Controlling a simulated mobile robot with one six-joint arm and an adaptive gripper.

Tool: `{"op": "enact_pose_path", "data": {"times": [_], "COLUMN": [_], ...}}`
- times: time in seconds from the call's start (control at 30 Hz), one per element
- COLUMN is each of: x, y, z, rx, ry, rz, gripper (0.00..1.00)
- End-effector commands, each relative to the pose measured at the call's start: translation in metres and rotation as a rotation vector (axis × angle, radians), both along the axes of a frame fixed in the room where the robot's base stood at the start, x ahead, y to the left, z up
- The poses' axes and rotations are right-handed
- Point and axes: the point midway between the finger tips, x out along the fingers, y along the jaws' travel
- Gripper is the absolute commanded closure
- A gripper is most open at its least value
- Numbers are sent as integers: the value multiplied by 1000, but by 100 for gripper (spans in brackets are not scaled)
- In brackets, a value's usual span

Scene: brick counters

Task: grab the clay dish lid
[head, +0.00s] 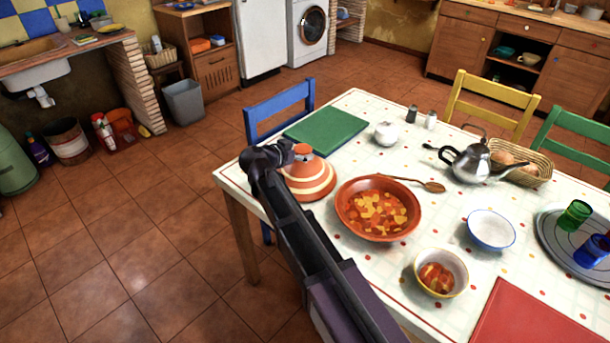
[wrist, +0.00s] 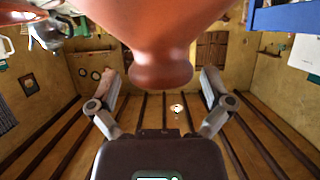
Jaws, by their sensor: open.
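The clay dish lid (head: 312,183) is an orange-brown cone with cream stripes, standing on the table near its left end. Its knob points up. My gripper (head: 278,156) is at the left of the knob in the head view, and my arm hides part of the lid's left side. In the wrist view the lid (wrist: 160,25) fills the top middle, with its rounded knob in line with the gap between the spread fingers of my gripper (wrist: 160,84). The fingers stand apart from the knob on both sides. An orange clay dish (head: 348,222) with stew sits right of the lid.
A green board (head: 327,128) lies behind the lid, with a blue chair (head: 279,102) beyond. A wooden spoon (head: 432,186), white sugar pot (head: 386,133), kettle (head: 468,164) and bowls (head: 491,231) stand farther right. Open floor lies left of the table.

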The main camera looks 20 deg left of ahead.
Motion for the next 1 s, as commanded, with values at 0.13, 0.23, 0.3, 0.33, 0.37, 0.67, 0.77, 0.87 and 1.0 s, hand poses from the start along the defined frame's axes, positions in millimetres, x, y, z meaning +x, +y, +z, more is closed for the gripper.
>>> {"op": "enact_pose_path", "data": {"times": [0.13,0.23,0.3,0.33,0.37,0.67,0.77,0.87,1.0], "x": [9,10,10,10,10,10,10,10,10], "y": [-3,-4,-4,-4,-4,-4,-5,-5,-5], "z": [-5,-5,-4,-4,-4,-4,-4,-4,-4], "rx": [0,1,1,1,1,0,0,0,0], "ry": [0,0,0,0,0,0,0,0,0], "rz": [1,2,2,2,2,1,1,1,0], "gripper": [0,0,0,0,0,0,12,42,81]}}
